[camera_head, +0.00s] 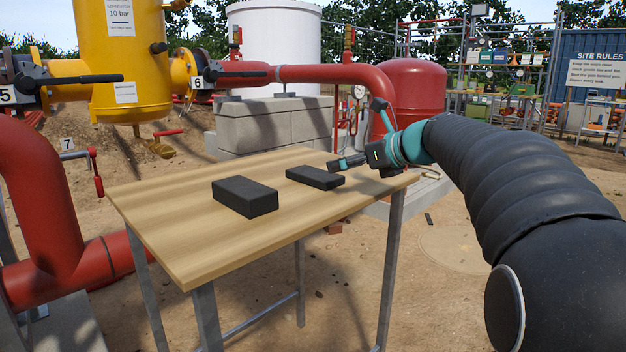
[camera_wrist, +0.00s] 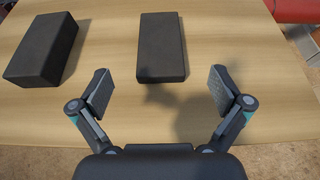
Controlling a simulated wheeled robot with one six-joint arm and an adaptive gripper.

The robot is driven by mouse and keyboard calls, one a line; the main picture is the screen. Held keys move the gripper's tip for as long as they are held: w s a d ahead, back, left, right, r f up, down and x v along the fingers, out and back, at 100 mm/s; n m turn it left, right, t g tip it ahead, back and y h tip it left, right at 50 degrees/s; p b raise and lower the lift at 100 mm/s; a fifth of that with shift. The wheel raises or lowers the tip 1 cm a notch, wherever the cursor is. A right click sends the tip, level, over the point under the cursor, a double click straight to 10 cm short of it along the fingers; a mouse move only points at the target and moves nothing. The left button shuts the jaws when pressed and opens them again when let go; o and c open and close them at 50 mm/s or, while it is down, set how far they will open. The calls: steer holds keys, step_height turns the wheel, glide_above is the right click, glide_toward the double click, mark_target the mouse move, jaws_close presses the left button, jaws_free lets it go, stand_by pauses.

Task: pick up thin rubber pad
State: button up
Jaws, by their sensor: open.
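The thin rubber pad (camera_head: 315,177) is a flat black block lying on the wooden table, right of a thicker black block. In the wrist view the thin pad (camera_wrist: 162,48) lies beyond the fingertips, roughly centred between them. My gripper (camera_head: 345,162) is at the right side of the table, close to the pad in the head view. In the wrist view my gripper (camera_wrist: 160,92) is wide open, with nothing between its fingers. A shadow falls on the table between the fingers and the pad.
A thicker black block (camera_head: 245,196) lies left of the pad; it also shows in the wrist view (camera_wrist: 43,49). The wooden table (camera_head: 190,235) is otherwise bare. Red pipes (camera_head: 40,190) and a yellow tank (camera_head: 122,60) stand left and behind it.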

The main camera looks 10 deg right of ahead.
mark_target(314, 172)
steer(key=b+x, duration=0.1)
steer(key=x, duration=1)
steer(key=shift+w+a+f, duration=0.15)
steer(key=shift+w+f, duration=0.05)
steer(key=shift+f, duration=0.15)
steer(key=c, duration=1.4)
